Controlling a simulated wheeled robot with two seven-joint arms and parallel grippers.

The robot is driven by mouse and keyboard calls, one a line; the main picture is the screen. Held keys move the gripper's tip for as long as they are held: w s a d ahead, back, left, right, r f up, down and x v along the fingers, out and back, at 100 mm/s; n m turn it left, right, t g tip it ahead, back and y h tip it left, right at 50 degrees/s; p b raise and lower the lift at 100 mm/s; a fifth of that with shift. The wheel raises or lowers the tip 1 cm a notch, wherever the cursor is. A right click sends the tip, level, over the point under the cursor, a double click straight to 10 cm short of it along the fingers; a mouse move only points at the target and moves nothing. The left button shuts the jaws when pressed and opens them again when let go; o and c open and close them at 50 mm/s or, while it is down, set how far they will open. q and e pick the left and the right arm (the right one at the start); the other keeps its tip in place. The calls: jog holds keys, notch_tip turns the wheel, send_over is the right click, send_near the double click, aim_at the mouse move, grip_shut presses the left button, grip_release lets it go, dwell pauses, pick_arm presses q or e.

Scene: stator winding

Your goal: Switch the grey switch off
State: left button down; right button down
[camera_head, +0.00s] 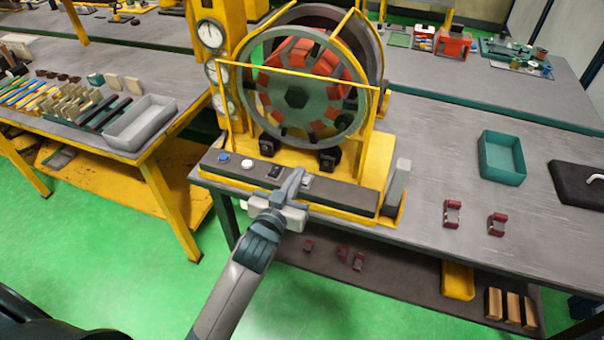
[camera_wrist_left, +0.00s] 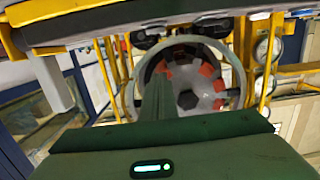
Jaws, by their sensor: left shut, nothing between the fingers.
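The control panel (camera_head: 342,193) is a dark strip on the front of the yellow winding machine. It bears a blue button (camera_head: 223,158), a white button (camera_head: 249,163) and a small black switch (camera_head: 274,171). A small light grey piece, perhaps the grey switch (camera_head: 307,180), shows just right of my left gripper's fingertips (camera_head: 297,174). The gripper is shut and empty, at the panel's front edge; I cannot tell whether it touches the switch. In the left wrist view the panel (camera_wrist_left: 120,24) runs along the top and the switch cannot be made out. My right gripper is not in view.
Behind the panel stands the large wheel (camera_head: 340,112) with a red and green stator, fenced by a thin yellow frame (camera_head: 228,100). A grey upright block (camera_head: 396,185) stands at the panel's right end. A teal tray (camera_head: 502,157) and red parts (camera_head: 452,213) lie right.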

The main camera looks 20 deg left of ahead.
pick_arm(q)
jog(key=shift+s+r+b, duration=0.1)
jog(key=shift+s+r, duration=0.15)
jog(key=shift+s, duration=0.4)
jog(key=shift+s+r+b, duration=0.15)
jog(key=shift+s+r, duration=0.05)
jog(key=shift+s, duration=0.4)
jog(key=shift+s+r+b, duration=0.1)
jog(key=shift+s+r, duration=0.15)
jog(key=shift+s, duration=0.4)
jog(key=shift+f, duration=0.1)
